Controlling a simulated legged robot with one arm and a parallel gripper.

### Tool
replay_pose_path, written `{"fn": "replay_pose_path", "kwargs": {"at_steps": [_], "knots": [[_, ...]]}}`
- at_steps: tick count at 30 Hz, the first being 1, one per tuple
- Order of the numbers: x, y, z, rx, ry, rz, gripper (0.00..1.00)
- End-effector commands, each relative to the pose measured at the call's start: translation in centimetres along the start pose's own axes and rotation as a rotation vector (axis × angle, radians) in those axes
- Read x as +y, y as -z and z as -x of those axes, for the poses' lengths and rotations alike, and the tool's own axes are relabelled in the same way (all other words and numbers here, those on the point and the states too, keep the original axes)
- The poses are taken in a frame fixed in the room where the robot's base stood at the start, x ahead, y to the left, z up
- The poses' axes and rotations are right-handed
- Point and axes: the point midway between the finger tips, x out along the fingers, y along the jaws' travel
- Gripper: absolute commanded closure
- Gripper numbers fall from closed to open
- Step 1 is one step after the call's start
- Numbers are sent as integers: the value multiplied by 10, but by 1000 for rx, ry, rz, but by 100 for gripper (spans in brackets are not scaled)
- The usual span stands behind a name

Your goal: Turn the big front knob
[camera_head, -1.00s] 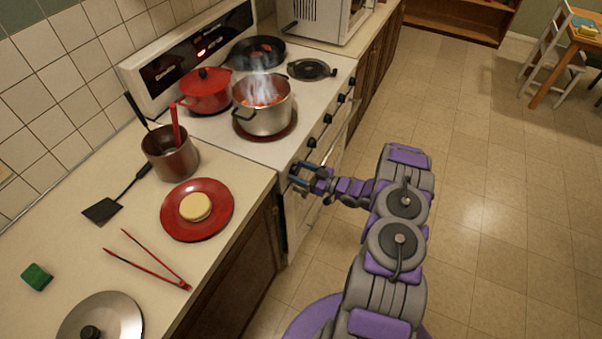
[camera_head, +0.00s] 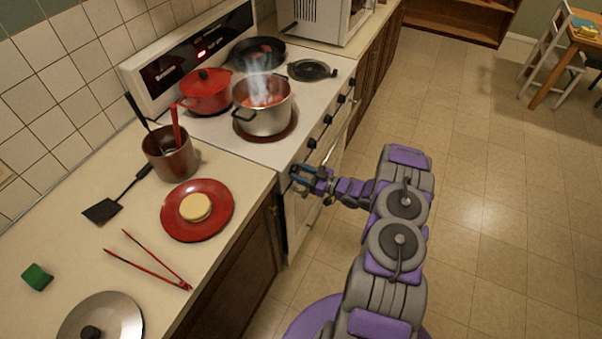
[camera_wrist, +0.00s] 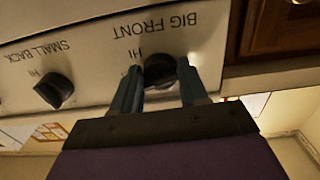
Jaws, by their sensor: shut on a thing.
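The big front knob (camera_wrist: 160,70) is a round black knob under the label "BIG FRONT", which appears upside down in the wrist view. My gripper (camera_wrist: 160,92) has one finger on each side of this knob and is shut on it. In the head view my gripper (camera_head: 302,174) is at the near end of the white stove's front panel, and its fingers hide the knob. The knob's pointer is mostly hidden, so I cannot tell its angle.
The "SMALL BACK" knob (camera_wrist: 55,90) is beside it; more black knobs (camera_head: 327,119) run along the stove front. A steaming pot (camera_head: 265,120) and a red pot (camera_head: 206,98) stand on the stove. A red plate (camera_head: 170,224) is on the counter. Open floor (camera_head: 470,240) lies right.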

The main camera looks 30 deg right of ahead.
Motion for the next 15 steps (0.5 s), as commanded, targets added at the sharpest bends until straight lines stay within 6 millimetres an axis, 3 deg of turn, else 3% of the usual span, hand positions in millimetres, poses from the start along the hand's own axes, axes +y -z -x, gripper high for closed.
{"fn": "replay_pose_path", "kwargs": {"at_steps": [15], "knots": [[4, 3, 0, 2, -5, 307, 87]]}}
